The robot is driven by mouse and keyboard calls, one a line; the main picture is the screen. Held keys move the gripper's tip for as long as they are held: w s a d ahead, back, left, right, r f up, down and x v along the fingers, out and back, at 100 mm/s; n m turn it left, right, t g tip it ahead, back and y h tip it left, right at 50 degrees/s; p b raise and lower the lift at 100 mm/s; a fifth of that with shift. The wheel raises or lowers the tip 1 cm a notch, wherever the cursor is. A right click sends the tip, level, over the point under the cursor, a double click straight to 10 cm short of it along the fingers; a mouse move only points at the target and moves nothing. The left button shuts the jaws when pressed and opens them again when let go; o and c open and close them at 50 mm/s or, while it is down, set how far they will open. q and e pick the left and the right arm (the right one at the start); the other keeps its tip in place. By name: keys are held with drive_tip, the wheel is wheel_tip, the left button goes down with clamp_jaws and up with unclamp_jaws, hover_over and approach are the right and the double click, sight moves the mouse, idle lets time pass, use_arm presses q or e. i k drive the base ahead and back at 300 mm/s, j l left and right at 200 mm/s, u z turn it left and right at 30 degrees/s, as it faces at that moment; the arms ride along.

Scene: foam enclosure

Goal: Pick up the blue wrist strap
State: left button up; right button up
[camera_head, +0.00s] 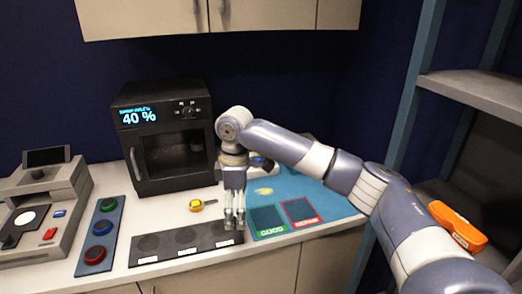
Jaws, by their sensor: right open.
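My right arm reaches in from the right, and my right gripper (234,222) points straight down, open, over the right end of the dark tray with round spots (160,255). No object shows between its fingers. A small dark blue item (259,162) lies behind my arm, close to the right of the gripper's wrist. It is partly hidden, and I cannot tell for sure whether it is the blue wrist strap. The gripper is in front of it and apart from it. My left gripper is out of view.
A black oven-like box (163,150) reading 40 % stands behind. A blue mat (325,200) with green and red framed squares lies right of the gripper. A yellow round item (196,205), a panel of coloured buttons (100,237) and a grey machine (42,215) are left. An orange case (457,226) is far right.

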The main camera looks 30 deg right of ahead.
sight(253, 159)
drive_tip(key=i+l, duration=1.05)
drive_tip(key=l, duration=0.15)
